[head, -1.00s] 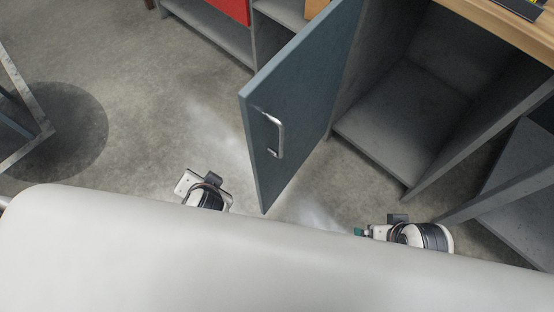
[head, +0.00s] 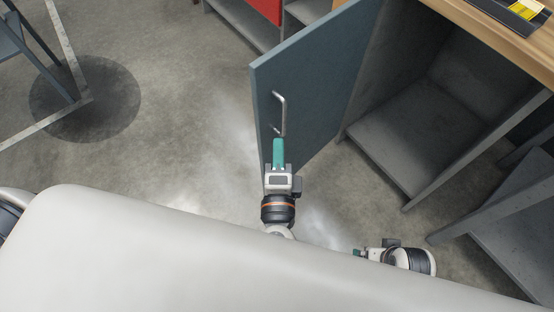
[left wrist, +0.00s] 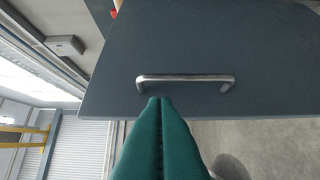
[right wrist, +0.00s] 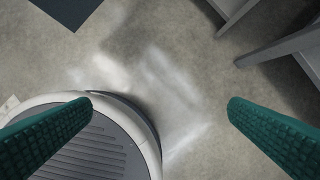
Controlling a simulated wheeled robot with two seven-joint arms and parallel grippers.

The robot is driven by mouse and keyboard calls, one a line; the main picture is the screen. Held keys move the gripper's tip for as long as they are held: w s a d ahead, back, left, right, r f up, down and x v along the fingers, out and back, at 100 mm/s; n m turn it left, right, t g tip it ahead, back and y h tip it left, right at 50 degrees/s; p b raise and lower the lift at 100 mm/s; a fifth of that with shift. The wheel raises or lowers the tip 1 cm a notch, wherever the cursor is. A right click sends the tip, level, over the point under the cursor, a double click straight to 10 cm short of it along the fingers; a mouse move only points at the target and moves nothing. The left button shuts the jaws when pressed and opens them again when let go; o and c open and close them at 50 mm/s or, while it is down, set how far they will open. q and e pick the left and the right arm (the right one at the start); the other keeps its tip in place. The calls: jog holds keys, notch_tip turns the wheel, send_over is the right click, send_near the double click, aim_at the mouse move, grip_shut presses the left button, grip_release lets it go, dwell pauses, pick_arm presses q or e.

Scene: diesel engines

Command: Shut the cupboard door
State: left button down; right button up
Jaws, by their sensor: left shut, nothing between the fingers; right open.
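The cupboard door (head: 315,85) is blue-grey and stands wide open, swung out from the cupboard (head: 405,130), whose grey inside shows empty. A metal bar handle (head: 281,112) is on the door's face. My left gripper (head: 278,142) is shut and empty, its green fingertips at the lower end of the handle. In the left wrist view the closed fingertips (left wrist: 160,100) lie just beside the handle (left wrist: 185,80); whether they touch it I cannot tell. My right gripper (head: 358,252) is low at the right, away from the door; its open fingers (right wrist: 160,105) have bare floor between them.
A wooden worktop (head: 500,35) lies over the cupboard. A grey shelf unit (head: 505,215) stands at the right, and a red panel (head: 262,8) is behind the door.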

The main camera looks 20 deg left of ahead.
aim_at(265, 107)
pick_arm(q)
jog(key=w+a, duration=0.1)
jog(key=w, duration=0.1)
jog(key=w+a, duration=0.1)
jog(key=w, duration=0.1)
jog(key=w+a, duration=0.1)
jog(key=w, duration=0.1)
jog(key=shift+a+p, duration=0.35)
jog(key=shift+a, duration=0.05)
jog(key=shift+w+a, duration=0.3)
jog(key=shift+a, duration=0.15)
pick_arm(e)
jog(key=shift+f, duration=1.5)
pick_arm(q)
jog(key=shift+a, duration=0.1)
